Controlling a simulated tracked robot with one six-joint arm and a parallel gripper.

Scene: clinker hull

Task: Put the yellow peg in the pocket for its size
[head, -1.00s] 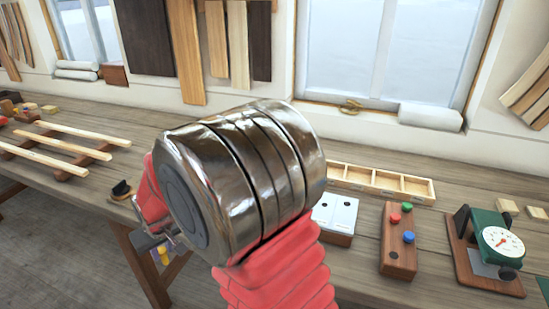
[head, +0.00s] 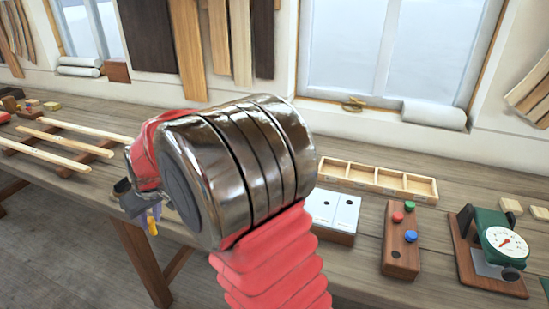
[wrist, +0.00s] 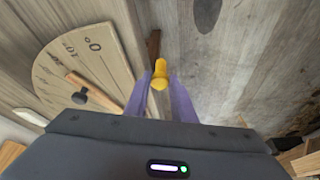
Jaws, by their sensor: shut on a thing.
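My gripper (wrist: 160,82) is shut on the yellow peg (wrist: 160,70) in the wrist view, with the peg upright between the pale purple fingertips. In the head view the peg (head: 152,226) shows as a small yellow bit below my gripper, left of my large metal arm joint. It is held off the bench's front edge, above the floor. A dark wooden block (head: 401,262) at right has a red, a green and a blue knob and a dark round spot. A white two-panel piece (head: 333,210) with a dark dot on each panel stands left of it. I cannot tell which holds the pocket.
A shallow wooden tray (head: 350,180) with several compartments lies behind. A green dial gauge (head: 500,240) stands at far right. Wooden strips on rests (head: 60,148) lie at left.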

